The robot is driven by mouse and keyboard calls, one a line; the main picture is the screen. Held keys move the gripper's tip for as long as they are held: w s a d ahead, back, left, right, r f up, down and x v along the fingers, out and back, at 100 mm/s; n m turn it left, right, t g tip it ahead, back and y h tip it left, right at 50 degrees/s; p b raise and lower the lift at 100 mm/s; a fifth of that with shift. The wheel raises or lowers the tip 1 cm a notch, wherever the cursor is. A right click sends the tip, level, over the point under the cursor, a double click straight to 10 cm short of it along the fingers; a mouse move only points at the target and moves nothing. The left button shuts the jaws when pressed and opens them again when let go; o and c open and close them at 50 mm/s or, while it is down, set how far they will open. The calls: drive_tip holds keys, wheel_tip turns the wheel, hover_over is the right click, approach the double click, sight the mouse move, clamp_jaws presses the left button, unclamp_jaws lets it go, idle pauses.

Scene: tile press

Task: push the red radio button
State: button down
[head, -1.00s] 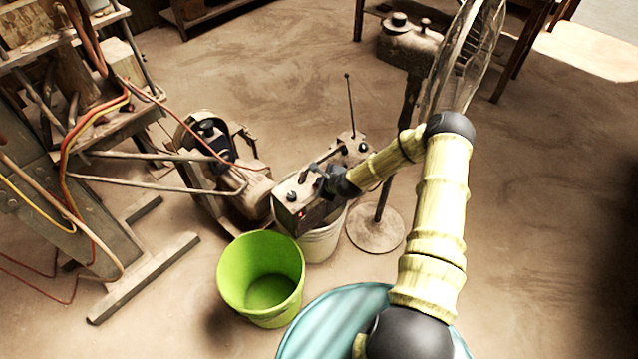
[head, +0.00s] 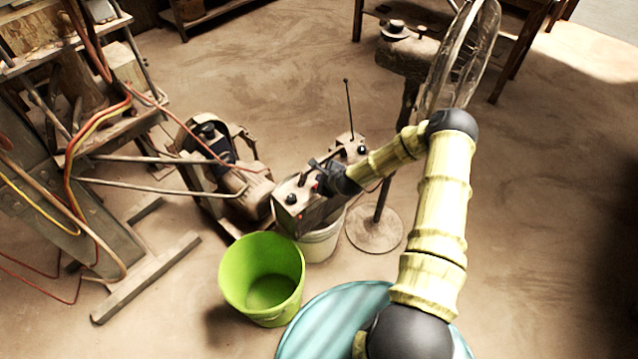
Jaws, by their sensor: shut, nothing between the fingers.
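The radio (head: 297,207) is a worn, boxy unit with dark knobs and a thin upright antenna, resting on top of a white bucket (head: 322,243). A small red spot (head: 316,188) shows on the radio right beside my gripper, and looks like the red button. Another faint reddish spot is lower on its near end face. My gripper (head: 321,180) is shut and empty, at the radio's top near its handle. My gripper and wrist hide part of the radio. I cannot tell whether the fingertips touch it.
A green bucket (head: 262,279) stands in front of the radio. A motor-like machine (head: 235,180) is close on its left, and a metal stand with cables (head: 100,240) is farther left. A pedestal fan (head: 375,231) stands to the right. Open floor lies at the far right.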

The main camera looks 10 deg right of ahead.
drive_tip(key=shift+r+p, duration=1.05)
drive_tip(key=shift+r, duration=0.7)
